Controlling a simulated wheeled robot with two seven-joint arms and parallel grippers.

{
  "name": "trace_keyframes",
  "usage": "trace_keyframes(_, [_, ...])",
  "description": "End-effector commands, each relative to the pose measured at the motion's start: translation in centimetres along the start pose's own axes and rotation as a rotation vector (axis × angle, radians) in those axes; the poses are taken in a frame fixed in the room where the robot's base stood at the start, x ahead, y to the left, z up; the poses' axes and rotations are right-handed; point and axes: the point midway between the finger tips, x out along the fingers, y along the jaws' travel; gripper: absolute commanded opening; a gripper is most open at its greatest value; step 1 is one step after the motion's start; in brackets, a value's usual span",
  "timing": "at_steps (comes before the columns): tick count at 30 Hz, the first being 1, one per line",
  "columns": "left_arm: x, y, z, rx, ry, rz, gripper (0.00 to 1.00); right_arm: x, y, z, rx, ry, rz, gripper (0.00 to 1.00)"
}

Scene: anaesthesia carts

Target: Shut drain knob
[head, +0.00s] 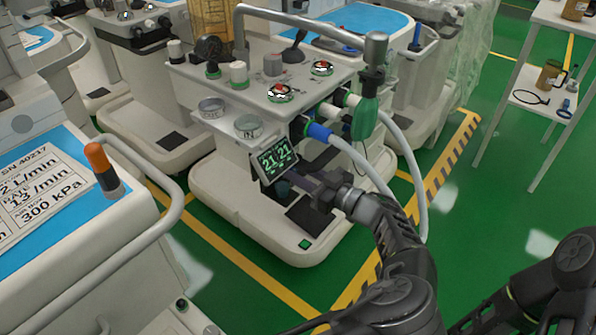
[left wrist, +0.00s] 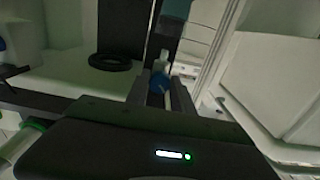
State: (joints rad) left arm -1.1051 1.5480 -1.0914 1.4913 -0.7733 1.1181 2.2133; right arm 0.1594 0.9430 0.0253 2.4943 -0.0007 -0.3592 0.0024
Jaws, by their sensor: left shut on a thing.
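My left gripper (head: 298,180) reaches in under the small tilted screen (head: 277,158) on the front of the middle cart (head: 255,215). In the left wrist view the left gripper (left wrist: 165,88) has its fingers on either side of a small blue knob (left wrist: 160,82), shut on it. A pale stem shows just beyond the knob. I cannot tell how far the knob is turned. In the head view the knob is hidden. My right gripper is out of view; only part of its arm shows at the bottom right.
A white hose (head: 362,165) loops down close beside my left arm. A green bag (head: 364,118) hangs above it. A cart with an orange-capped knob (head: 98,160) stands at the near left. A white side table (head: 540,95) is at the right. Green floor is clear between.

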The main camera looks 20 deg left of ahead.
Motion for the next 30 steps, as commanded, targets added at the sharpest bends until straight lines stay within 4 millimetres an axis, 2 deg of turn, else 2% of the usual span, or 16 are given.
trace_keyframes(6, [-0.01, 0.00, 0.01, 0.000, 0.000, 0.000, 0.00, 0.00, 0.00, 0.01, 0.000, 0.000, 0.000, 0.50])
trace_keyframes(14, [-0.01, 0.00, 0.03, 0.030, 0.000, 0.000, 0.00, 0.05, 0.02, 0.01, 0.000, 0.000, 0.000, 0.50])
trace_keyframes(24, [0.01, -0.06, -0.01, 0.358, -0.001, 0.000, 0.00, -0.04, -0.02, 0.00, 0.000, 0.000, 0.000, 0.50])
trace_keyframes(30, [0.00, -0.05, 0.01, 0.375, 0.000, 0.000, 0.00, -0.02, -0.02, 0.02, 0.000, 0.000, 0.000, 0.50])
